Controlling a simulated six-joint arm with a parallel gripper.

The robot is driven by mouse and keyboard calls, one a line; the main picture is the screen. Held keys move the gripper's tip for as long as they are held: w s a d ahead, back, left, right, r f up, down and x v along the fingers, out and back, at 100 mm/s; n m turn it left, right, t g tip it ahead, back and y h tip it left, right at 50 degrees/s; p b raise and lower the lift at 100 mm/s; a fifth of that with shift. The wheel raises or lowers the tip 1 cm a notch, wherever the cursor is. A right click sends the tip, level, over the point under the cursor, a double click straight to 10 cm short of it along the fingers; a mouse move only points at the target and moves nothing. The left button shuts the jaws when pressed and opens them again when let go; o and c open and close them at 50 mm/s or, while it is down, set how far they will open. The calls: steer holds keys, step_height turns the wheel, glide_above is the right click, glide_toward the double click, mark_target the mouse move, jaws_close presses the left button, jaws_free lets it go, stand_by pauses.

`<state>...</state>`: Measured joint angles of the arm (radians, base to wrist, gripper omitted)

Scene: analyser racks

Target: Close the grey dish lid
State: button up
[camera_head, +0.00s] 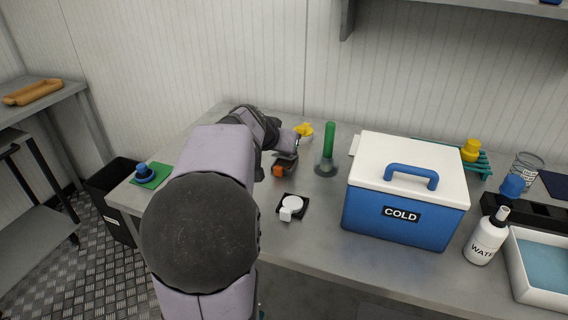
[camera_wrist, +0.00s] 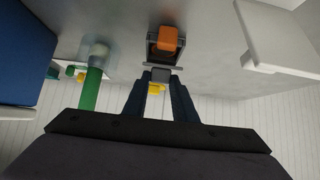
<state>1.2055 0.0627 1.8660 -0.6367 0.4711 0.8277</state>
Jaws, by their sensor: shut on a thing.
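The grey dish (camera_head: 288,171) stands on the bench in front of my gripper, with an orange block (camera_head: 279,171) in or on it. In the wrist view, which looks upside down, the dark tray-like dish (camera_wrist: 152,50) holds the orange block (camera_wrist: 167,39). The grey lid (camera_wrist: 165,66) shows edge-on as a thin plate at the dish's wall-side edge, apparently raised. A small grey tab (camera_wrist: 160,75) is between the fingertips of my gripper (camera_wrist: 161,79), which is shut on it. In the head view my arm hides most of my gripper (camera_head: 291,155).
A green cylinder (camera_head: 329,140) stands close by to the right, and a yellow object (camera_head: 303,129) lies behind. A blue cold box (camera_head: 400,222) stands farther right. A small white device (camera_head: 291,205) sits in front. A pale object (camera_wrist: 268,38) shows at the wrist view's upper right.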

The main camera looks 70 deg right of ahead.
steer(key=shift+a+f+h+b, duration=0.35)
steer(key=shift+f+h+b, duration=0.35)
steer(key=shift+b, duration=2.95)
steer(key=shift+a+b, duration=0.1)
steer(key=shift+b, duration=0.75)
steer(key=shift+r+h+b, duration=0.15)
steer(key=shift+h+b, duration=0.15)
steer(key=shift+b, duration=0.25)
steer(key=shift+r, duration=0.1)
